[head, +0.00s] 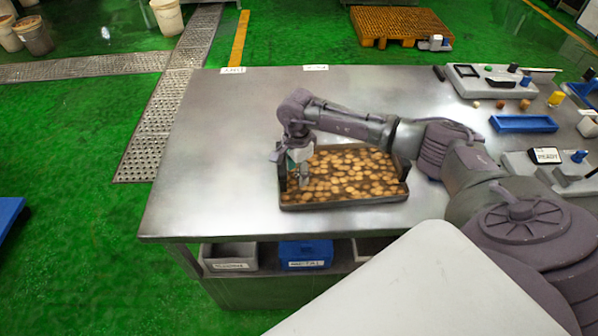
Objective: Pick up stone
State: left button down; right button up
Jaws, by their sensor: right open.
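A shallow dark tray (345,202) on the metal table holds many small tan and brown stones (352,172). My right arm reaches in from the right over the tray. My right gripper (293,183) points down at the tray's left end, with one finger near the left wall and the other over the stones. It is open, and no stone shows between its fingers. Whether the fingertips touch the stones I cannot tell. The gripper and wrist hide part of the tray's left end. My left gripper is not in view.
The metal table (215,150) is clear left of the tray. At the right stand a blue tray (524,123), small stones, a yellow cup (556,99) and control boxes. Bins, including a blue one (305,254), sit under the table. A yellow pallet (395,22) lies on the floor behind.

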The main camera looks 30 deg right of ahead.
jog(key=shift+c, duration=1)
jog(key=c, duration=0.8)
jog(key=shift+c, duration=0.2)
jog(key=shift+r, duration=0.15)
